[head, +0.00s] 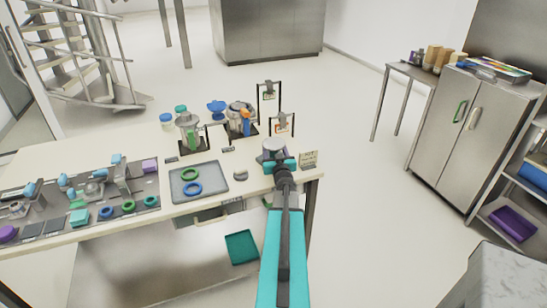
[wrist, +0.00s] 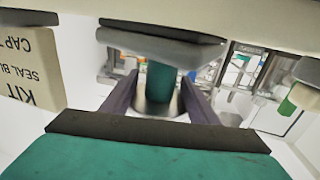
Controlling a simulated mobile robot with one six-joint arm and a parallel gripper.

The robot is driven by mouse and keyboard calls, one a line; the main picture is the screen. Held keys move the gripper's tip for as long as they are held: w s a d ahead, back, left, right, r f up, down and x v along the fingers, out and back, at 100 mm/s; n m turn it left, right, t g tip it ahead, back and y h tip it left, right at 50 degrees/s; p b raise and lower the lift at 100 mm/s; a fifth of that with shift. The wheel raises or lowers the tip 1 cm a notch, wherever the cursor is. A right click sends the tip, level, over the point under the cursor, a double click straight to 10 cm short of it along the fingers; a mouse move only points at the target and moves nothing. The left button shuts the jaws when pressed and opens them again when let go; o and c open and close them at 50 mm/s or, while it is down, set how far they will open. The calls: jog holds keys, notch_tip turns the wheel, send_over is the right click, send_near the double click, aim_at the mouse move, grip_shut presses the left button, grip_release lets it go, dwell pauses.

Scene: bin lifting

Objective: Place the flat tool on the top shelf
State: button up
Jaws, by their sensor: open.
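My gripper (head: 278,158) is low over the right end of the workbench, beside a round grey-topped item (head: 272,144). In the wrist view, my gripper (wrist: 158,88) has its two dark fingers apart, one on each side of a teal post (wrist: 160,82). This post joins a flat grey slab (wrist: 160,44) and a silver round part. I cannot tell whether the fingers touch it. No thing is clearly the flat tool. Part of a metal shelf rack (head: 508,178) shows at the right edge; its top level is out of view.
The workbench (head: 140,235) carries a grey tray (head: 178,170) with green and blue rings, small parts at left and jars behind. A sign (head: 309,158) stands right of my gripper. A steel cabinet (head: 455,145) stands at right. The floor between bench and cabinet is clear.

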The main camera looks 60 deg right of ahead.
grip_shut()
jog(key=shift+r, duration=0.1)
dwell(0.4)
jog(key=shift+r, duration=0.15)
